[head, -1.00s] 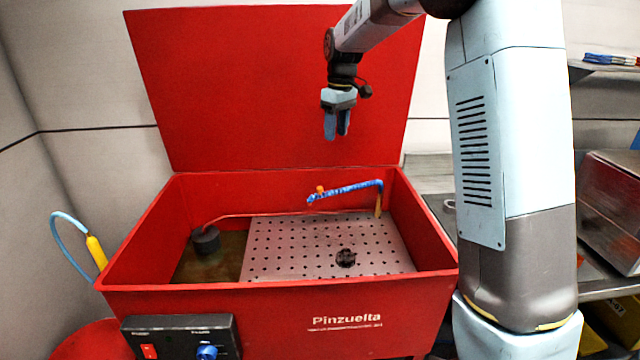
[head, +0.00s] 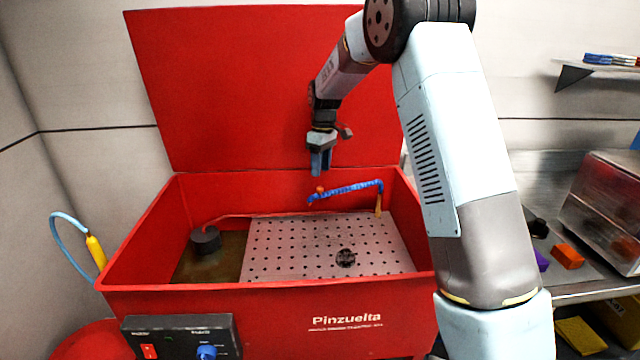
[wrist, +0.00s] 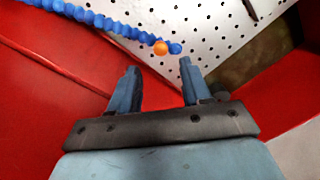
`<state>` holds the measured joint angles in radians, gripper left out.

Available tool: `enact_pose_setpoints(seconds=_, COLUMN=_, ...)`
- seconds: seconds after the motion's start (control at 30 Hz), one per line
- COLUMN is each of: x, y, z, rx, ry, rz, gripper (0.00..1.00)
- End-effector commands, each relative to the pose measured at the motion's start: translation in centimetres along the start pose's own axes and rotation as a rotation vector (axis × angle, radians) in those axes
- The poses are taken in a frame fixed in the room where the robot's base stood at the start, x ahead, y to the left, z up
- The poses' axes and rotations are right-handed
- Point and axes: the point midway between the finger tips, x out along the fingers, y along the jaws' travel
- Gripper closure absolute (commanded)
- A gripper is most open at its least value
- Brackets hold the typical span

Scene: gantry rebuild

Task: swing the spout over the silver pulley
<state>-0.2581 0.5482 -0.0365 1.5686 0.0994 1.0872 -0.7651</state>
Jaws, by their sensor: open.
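The spout (head: 350,188) is a blue segmented hose. It arches from an upright at the right of the red wash basin leftward, with an orange piece near its free end. In the wrist view the spout (wrist: 100,22) crosses the top left, its end just beyond my fingertips. My gripper (head: 320,174) is open and empty, pointing down above the spout's free end; it also shows in the wrist view (wrist: 158,68), fingers apart. A small round dark part (head: 346,258) lies on the perforated plate, right of and nearer than the spout's end; I cannot tell whether it is the silver pulley.
The red basin's front wall (head: 270,300) and raised red lid (head: 230,90) enclose the work area. The perforated plate (head: 285,250) is mostly clear. A dark cylinder (head: 205,240) stands at the left. A bench at the right holds an orange block (head: 568,256).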

Motion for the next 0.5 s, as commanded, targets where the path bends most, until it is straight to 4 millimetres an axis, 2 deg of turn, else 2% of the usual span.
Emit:
enact_pose_setpoints(seconds=0.1, x=2.2, y=-0.1, z=0.0, rx=0.001, ry=-0.003, rz=-0.003, gripper=0.52)
enact_pose_setpoints(seconds=0.2, x=3.6, y=0.0, z=0.1, rx=0.002, ry=-0.001, rz=-0.001, gripper=0.52)
enact_pose_setpoints(seconds=0.5, x=5.9, y=0.0, z=0.0, rx=0.001, ry=-0.001, rz=0.000, gripper=0.52)
